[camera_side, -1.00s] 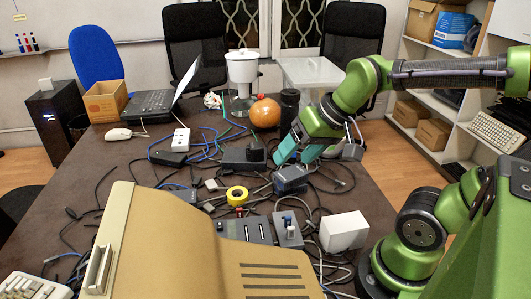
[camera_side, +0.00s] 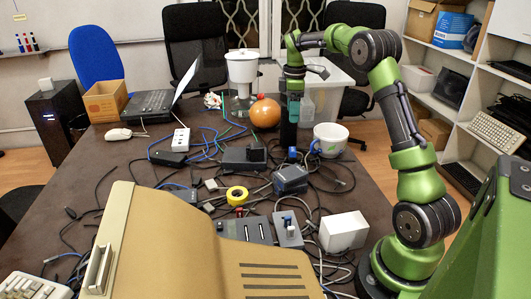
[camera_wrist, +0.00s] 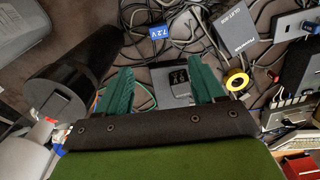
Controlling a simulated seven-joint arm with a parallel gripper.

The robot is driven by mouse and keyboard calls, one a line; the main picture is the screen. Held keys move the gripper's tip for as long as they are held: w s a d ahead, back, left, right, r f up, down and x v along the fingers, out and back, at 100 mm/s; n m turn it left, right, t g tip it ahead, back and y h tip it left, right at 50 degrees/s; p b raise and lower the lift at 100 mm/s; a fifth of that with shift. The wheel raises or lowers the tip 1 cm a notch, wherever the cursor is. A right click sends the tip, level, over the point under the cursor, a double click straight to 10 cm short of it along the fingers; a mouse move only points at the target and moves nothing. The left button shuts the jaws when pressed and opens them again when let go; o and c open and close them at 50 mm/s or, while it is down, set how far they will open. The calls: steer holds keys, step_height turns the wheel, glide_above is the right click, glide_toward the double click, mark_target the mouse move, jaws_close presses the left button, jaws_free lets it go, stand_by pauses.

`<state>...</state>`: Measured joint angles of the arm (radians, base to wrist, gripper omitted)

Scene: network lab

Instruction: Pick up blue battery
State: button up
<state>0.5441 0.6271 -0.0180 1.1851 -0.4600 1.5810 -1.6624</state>
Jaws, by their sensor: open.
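The blue battery, marked 7.2V, shows at the upper middle of the wrist view (camera_wrist: 160,32), past my fingertips. In the side view a small blue block that looks like this battery (camera_side: 293,153) stands behind a dark grey box, which hides its lower part. My gripper (camera_side: 294,118) is above the far part of the table, pointing down, over and behind the battery. In the wrist view its two teal fingers (camera_wrist: 163,78) are wide apart, with nothing held between them. A dark adapter lies far below the gap.
A black cylinder (camera_side: 289,103) stands close to my gripper. A white mug (camera_side: 331,140) is right of the battery. The dark grey box (camera_side: 290,179), yellow tape (camera_side: 237,195), an orange ball (camera_side: 265,114) and many tangled cables crowd the table.

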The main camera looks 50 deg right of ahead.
mark_target(293, 149)
steer(key=shift+n, duration=0.3)
step_height(293, 149, down, 12)
steer(key=shift+a+r, duration=0.1)
steer(key=shift+r, duration=0.05)
steer(key=f, duration=0.4)
steer(key=shift+s+d, duration=0.25)
steer(key=shift+d, duration=0.1)
steer(key=shift+f, duration=0.65)
steer(key=c, duration=1.1)
